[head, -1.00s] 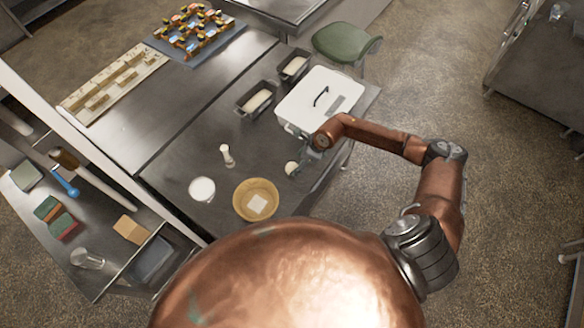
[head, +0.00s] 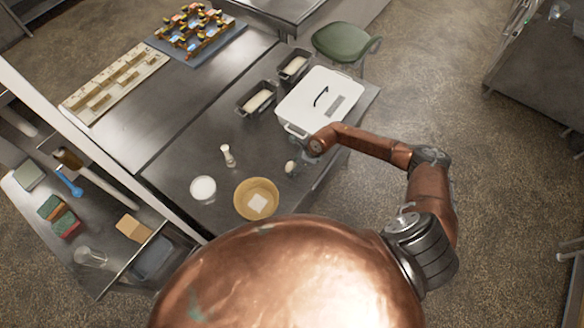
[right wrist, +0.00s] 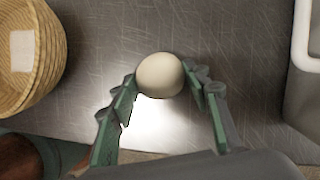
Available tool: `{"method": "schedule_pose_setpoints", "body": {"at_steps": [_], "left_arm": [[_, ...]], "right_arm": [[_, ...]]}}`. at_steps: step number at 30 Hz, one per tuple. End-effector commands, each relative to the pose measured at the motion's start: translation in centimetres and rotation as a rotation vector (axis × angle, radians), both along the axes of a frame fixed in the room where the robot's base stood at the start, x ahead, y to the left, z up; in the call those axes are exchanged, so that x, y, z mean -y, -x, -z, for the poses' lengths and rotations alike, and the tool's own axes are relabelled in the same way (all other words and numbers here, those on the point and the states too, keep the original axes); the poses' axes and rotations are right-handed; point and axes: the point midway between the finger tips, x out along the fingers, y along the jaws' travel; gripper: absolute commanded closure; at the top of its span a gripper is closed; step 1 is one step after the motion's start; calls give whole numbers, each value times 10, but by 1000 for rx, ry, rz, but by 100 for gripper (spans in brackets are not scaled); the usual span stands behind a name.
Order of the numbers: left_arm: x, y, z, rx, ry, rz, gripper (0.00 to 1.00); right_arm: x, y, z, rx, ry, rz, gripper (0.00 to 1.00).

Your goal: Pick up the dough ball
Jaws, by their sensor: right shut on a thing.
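The pale, round dough ball (right wrist: 160,75) sits between the two green-padded fingers of my right gripper (right wrist: 160,98), which is shut on it in the right wrist view. In the head view the dough ball (head: 290,166) is small, near the right edge of the steel table, with my right gripper (head: 296,170) at it. Whether the ball is clear of the table top is hard to tell. My left gripper is not in view.
A wicker basket (head: 243,207) with a white square inside stands left of the ball, near a white bowl (head: 203,189) and a small white shaker (head: 227,154). A lidded white box (head: 300,92) and two dark loaf tins (head: 257,99) stand behind. The table's right edge is close.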

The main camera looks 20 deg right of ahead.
Motion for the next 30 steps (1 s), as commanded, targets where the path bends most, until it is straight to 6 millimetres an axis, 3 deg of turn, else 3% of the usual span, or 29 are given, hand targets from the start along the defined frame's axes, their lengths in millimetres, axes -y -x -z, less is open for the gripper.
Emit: {"method": "schedule_pose_setpoints", "body": {"at_steps": [8,20,26,30], "left_arm": [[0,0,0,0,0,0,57],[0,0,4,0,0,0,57],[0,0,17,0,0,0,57],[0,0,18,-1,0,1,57]], "right_arm": [[0,0,0,0,0,0,82],[0,-1,-7,3,0,-1,83],[1,-1,-32,6,1,-3,83],[1,20,-54,2,2,-4,83]]}}
